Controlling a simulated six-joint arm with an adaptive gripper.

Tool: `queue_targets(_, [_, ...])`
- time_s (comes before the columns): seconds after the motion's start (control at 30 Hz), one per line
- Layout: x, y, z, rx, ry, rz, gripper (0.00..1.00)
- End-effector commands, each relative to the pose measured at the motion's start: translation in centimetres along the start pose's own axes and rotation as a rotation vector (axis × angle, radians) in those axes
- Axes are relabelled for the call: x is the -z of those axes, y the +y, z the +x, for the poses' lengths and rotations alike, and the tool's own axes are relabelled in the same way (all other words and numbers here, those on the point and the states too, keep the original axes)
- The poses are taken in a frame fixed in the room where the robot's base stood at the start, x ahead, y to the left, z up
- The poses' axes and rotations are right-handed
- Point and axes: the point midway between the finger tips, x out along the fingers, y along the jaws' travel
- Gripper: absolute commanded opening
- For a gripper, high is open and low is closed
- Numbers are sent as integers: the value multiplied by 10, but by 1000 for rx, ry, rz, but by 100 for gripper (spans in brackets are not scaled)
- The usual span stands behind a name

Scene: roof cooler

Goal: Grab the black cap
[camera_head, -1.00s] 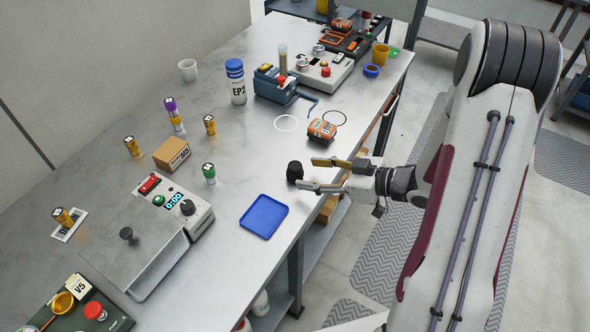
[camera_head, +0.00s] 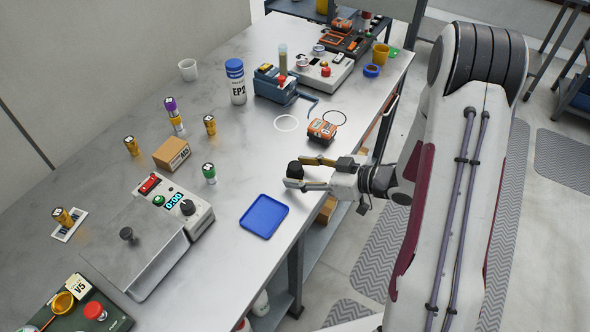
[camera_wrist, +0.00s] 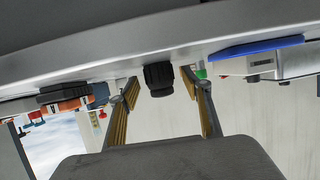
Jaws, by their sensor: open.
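The black cap (camera_head: 295,170) stands on the metal table near its right edge, just behind the blue tray. In the wrist view the black cap (camera_wrist: 158,80) is seen upside down, with a ribbed side. My gripper (camera_head: 300,173) is open, with its two fingers on either side of the cap at table height. In the wrist view my gripper (camera_wrist: 160,88) has its fingertips left and right of the cap, with a gap visible on both sides. I cannot tell how deep the cap sits between the fingers.
The blue tray (camera_head: 264,216) lies in front of the cap. An orange device (camera_head: 322,131) and a thin white ring (camera_head: 286,123) lie behind it.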

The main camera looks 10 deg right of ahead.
Motion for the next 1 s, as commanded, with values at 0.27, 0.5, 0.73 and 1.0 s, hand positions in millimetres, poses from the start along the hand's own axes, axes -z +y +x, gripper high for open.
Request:
queue_targets(0.27, [0,0,23,0,-1,-2,49])
queue_targets(0.5, [0,1,25,-2,-1,-1,49])
queue_targets(0.73, [0,0,25,-2,-1,-1,49])
queue_targets(1.0, [0,0,25,-2,-1,-1,12])
